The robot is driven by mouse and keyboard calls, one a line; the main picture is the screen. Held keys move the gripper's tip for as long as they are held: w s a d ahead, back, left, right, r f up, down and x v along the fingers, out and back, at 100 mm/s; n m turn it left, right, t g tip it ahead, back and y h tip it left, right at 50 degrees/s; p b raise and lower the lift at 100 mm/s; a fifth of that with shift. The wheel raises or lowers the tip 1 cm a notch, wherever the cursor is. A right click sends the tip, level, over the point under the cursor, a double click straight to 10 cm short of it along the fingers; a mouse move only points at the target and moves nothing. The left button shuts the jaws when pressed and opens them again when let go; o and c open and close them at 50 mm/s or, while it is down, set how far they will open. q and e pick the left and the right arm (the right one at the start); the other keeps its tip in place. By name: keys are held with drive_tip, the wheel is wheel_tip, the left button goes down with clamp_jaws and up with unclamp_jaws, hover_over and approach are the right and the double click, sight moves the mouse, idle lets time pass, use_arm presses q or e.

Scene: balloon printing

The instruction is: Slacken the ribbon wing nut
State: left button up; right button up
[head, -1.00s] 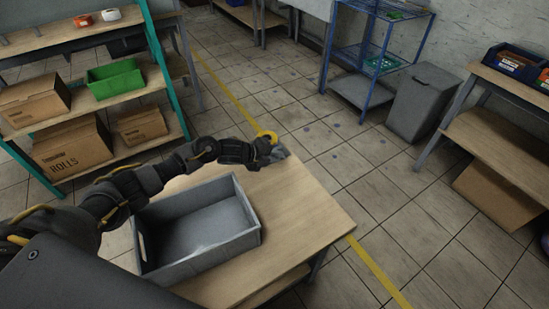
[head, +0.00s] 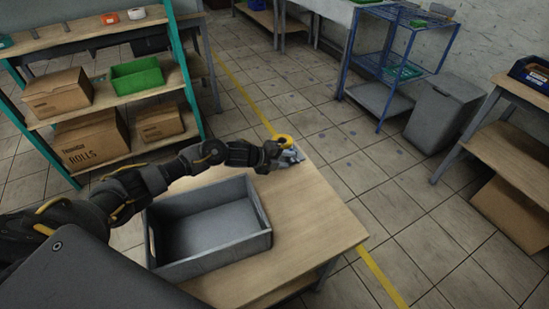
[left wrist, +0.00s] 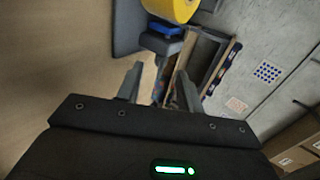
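A yellow roll (head: 284,140) sits at the far end of the wooden table, by a small grey device (head: 291,157). In the left wrist view the yellow roll (left wrist: 172,8) is at the top, with a small blue part (left wrist: 164,27) and a grey block below it. I cannot tell which part is the ribbon wing nut. My left gripper (head: 279,154) is beside the roll and device, and its fingers are hard to make out there. In the left wrist view my left gripper (left wrist: 160,85) shows two fingers apart, nothing visibly held. My right gripper is out of view.
An empty grey crate (head: 262,240) stands on the wooden table (head: 315,215), near my left arm. A shelf with boxes (head: 92,140) and a green bin (head: 137,78) is at the left. A blue rack (head: 383,60) and a grey bin (head: 442,115) stand beyond open floor.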

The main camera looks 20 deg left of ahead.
use_arm(q)
drive_tip(key=v, duration=0.9)
